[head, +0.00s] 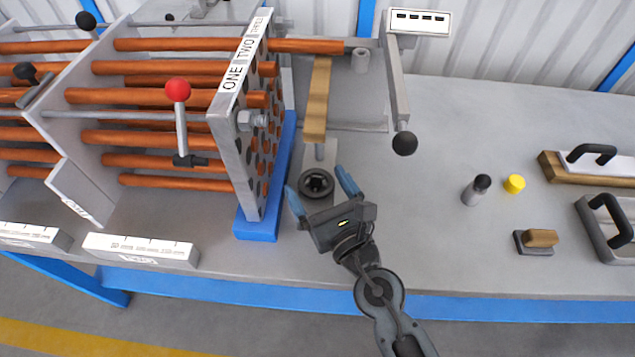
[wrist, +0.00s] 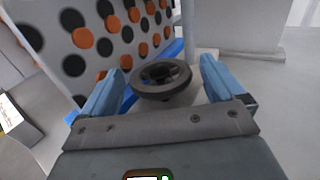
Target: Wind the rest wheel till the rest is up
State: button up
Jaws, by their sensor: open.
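The rest wheel (head: 317,183) is a small dark handwheel on the bench, in front of the flanged plate's right side. The rest (head: 317,100) is a wooden bar above and behind it, on a grey post, near the end of a copper tube. My gripper (head: 320,190) is open, with its blue fingers on either side of the wheel. In the wrist view the wheel (wrist: 162,78) sits between the two fingertips (wrist: 160,85), and I see gaps on both sides. Whether either finger touches it I cannot tell.
The perforated plate (head: 250,130) with copper tubes stands close on the left, on a blue foot (head: 257,225). A lever with a black knob (head: 405,143) hangs at the back right. The bench between is clear.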

jog(key=shift+w+a, duration=0.1)
jog(key=shift+w, duration=0.15)
jog(key=c, duration=1)
jog(key=shift+r, duration=0.1)
jog(key=shift+c, duration=0.2)
